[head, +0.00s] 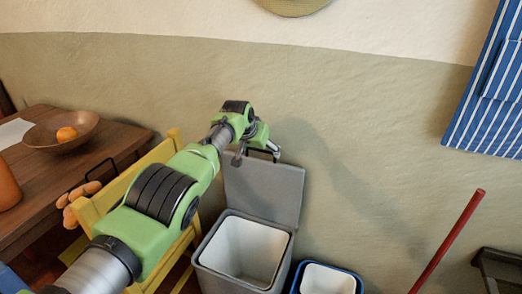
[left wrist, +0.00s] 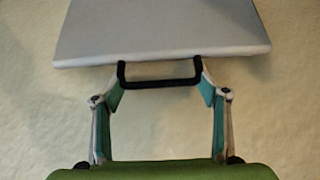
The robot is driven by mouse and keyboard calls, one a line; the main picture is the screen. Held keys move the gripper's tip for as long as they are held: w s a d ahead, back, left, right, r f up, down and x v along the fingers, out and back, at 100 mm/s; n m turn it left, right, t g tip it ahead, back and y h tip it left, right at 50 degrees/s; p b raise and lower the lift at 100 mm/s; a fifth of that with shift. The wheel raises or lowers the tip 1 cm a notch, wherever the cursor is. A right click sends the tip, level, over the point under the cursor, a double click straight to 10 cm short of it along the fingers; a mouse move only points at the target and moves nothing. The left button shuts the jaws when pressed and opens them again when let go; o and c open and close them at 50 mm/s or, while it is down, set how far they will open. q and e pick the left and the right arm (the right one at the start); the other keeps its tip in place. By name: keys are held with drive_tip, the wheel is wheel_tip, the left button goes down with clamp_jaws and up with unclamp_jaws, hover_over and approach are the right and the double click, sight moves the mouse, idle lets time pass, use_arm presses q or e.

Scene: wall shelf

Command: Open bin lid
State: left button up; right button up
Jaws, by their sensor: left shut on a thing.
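The grey bin (head: 214,262) stands against the wall with its grey lid (head: 268,192) raised upright at the back. The white inside of the bin (head: 246,250) shows and looks empty. My left gripper (head: 270,151) is at the lid's top edge. In the left wrist view, the fingers of my left gripper (left wrist: 160,87) are shut on the lid's black handle (left wrist: 160,83), one finger at each end of it. The lid (left wrist: 160,35) also shows there as a pale panel beyond the handle. My right gripper is not in view.
A smaller blue bin with a white inside (head: 328,280) stands just right of the grey bin. A yellow chair (head: 150,165) and a wooden table (head: 50,170) with a bowl (head: 60,141) are at left. A red pole (head: 448,240) leans at right.

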use_arm(q)
drive_tip(key=shift+s+f, duration=0.15)
drive_tip(key=shift+f, duration=0.1)
drive_tip(key=o, duration=1.6)
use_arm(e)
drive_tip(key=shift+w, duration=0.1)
use_arm(q)
drive_tip(key=shift+r, duration=0.1)
drive_tip(key=shift+s+r, duration=0.15)
drive_tip(key=shift+r, duration=0.5)
drive_tip(key=v, duration=1)
drive_tip(key=shift+s+a+r, duration=0.1)
drive_tip(key=shift+s+a, duration=0.05)
drive_tip(key=shift+s, duration=0.2)
